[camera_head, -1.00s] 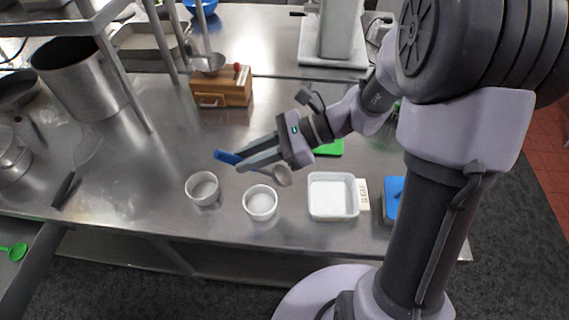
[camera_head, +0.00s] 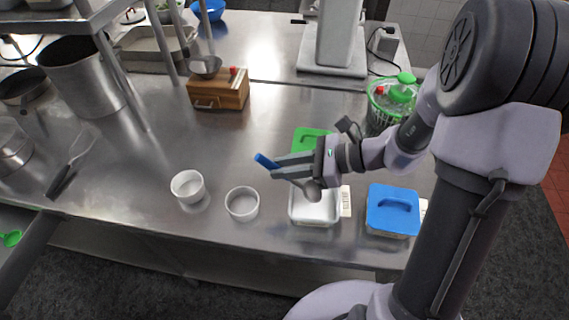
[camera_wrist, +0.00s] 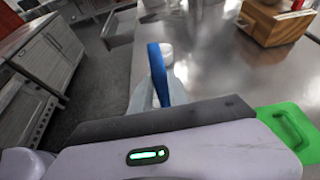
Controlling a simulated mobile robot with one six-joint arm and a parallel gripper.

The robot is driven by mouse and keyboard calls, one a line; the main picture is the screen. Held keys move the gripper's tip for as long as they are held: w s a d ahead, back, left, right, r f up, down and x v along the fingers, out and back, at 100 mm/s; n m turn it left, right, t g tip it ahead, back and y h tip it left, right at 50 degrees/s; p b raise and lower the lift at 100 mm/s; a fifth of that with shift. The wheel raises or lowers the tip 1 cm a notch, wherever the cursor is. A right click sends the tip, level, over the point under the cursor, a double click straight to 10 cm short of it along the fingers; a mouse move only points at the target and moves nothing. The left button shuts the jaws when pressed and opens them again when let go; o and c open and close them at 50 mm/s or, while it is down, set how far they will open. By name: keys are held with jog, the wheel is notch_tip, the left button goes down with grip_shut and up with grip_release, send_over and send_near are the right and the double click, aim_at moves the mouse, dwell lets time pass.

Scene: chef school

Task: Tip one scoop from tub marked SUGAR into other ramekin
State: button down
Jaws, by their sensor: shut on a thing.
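My gripper (camera_head: 284,168) is shut on a scoop with a blue handle (camera_head: 266,161). The handle sticks out past the fingers and also shows in the wrist view (camera_wrist: 158,75). The scoop's bowl (camera_head: 313,190) hangs over the open white tub (camera_head: 314,219); its contents are too small to tell. The tub's label (camera_head: 346,201) is not readable. Two white ramekins stand to its left: one nearer the tub (camera_head: 242,203), one farther left (camera_head: 188,186). What they hold is unclear.
A blue-lidded tub (camera_head: 393,212) stands right of the open tub. A green lid (camera_head: 309,141) lies behind it.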

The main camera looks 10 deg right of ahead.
aim_at(296, 181)
notch_tip(296, 181, down, 5)
jog(key=b, duration=0.3)
jog(key=shift+f+b, duration=0.1)
jog(key=shift+b, duration=0.25)
jog(key=v, duration=0.1)
jog(key=p+v, duration=0.1)
jog(key=shift+s+d+f, duration=0.15)
jog(key=shift+d, duration=0.35)
jog(key=r+p, duration=0.2)
jog(key=r, duration=0.1)
jog(key=r+p, duration=0.3)
jog(key=a+r+p, duration=0.1)
jog(key=r+p, duration=0.1)
jog(key=r, duration=0.1)
jog(key=shift+a+r, duration=0.1)
jog(key=shift+r, duration=0.15)
jog(key=shift+w+a+r+p, duration=0.15)
jog(key=shift+w+r+p, duration=0.1)
jog(key=shift+p, duration=0.2)
